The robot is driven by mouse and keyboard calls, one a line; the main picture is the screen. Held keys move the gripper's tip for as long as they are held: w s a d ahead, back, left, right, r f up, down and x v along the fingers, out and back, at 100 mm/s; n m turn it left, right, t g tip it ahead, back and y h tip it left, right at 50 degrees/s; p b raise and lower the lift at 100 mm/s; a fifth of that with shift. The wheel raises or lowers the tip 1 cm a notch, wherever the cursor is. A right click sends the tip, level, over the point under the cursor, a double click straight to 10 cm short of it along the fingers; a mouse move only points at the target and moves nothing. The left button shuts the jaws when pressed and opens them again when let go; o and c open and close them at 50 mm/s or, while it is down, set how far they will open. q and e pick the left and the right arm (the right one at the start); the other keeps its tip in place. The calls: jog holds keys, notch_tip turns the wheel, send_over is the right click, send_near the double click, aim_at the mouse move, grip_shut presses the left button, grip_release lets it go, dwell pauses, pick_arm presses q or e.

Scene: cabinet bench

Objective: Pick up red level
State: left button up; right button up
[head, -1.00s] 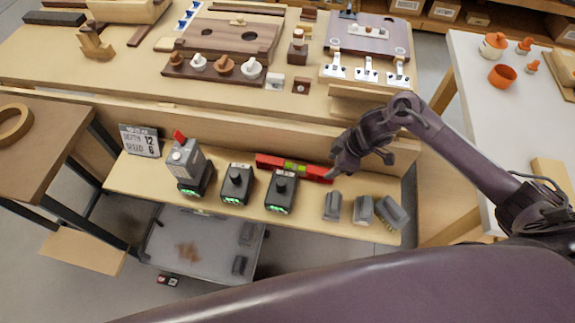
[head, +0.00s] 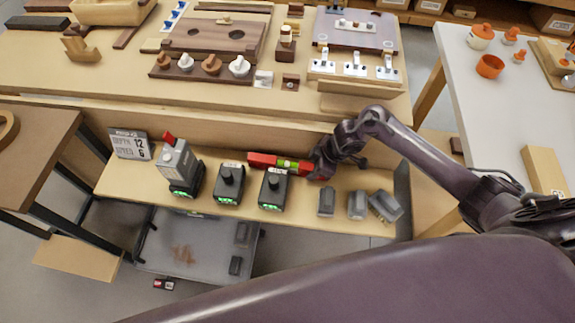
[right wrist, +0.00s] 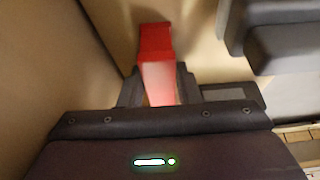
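The red level (head: 262,160), with a yellow-green vial in its middle, lies along the back of the low shelf (head: 300,222) below the bench top. My right gripper (head: 320,167) is at the level's right end and hides that end in the head view. In the right wrist view the red level (right wrist: 156,62) runs between the fingers of the right gripper (right wrist: 160,92). The fingers sit close against both its sides and look shut on it. The level still appears to rest on the shelf. My left gripper is not in view.
Black battery tools (head: 230,183) with green lights stand left of the gripper, and a grey tool with a red top (head: 178,165) beyond them. Grey blocks (head: 357,204) lie in front on the right. The shelf's dark end wall (head: 402,195) is at right; the bench front is behind.

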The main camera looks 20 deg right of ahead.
grip_shut()
jog(key=shift+r, duration=0.1)
